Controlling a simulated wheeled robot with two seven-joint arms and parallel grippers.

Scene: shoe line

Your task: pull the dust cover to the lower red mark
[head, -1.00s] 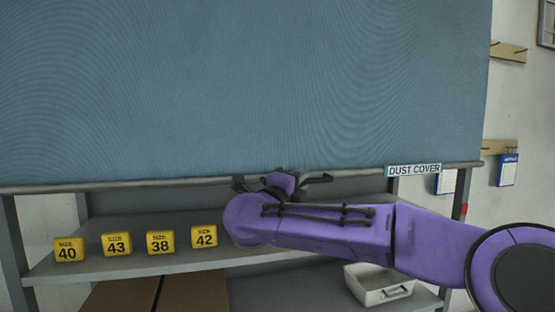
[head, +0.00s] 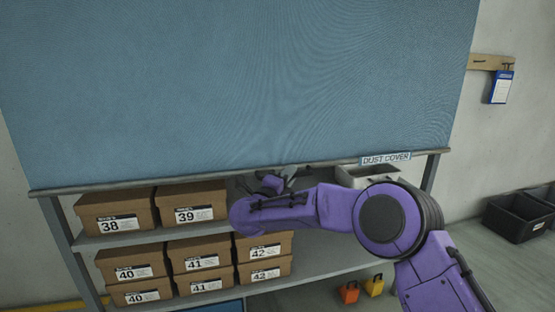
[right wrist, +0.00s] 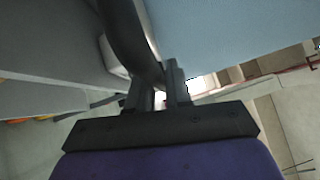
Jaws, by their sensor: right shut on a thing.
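The blue dust cover (head: 240,85) hangs in front of the shelf rack, with a grey bar (head: 130,184) along its lower edge and a "DUST COVER" label (head: 386,159) at the right. My right gripper (head: 276,182) is at this lower edge, right of its middle. In the right wrist view, my right gripper (right wrist: 160,88) is shut on a dark bar-like part at the edge of the cover (right wrist: 210,30); the exact contact is partly hidden. I make out no red mark in the current views. My left gripper is not in view.
Several brown shoe boxes (head: 190,207) stand on the shelves below the cover, close to my right gripper. A pale bin (head: 368,177) is behind my right arm. Orange and yellow tags (head: 374,285) are low down. Dark crates (head: 517,217) stand on the floor at right.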

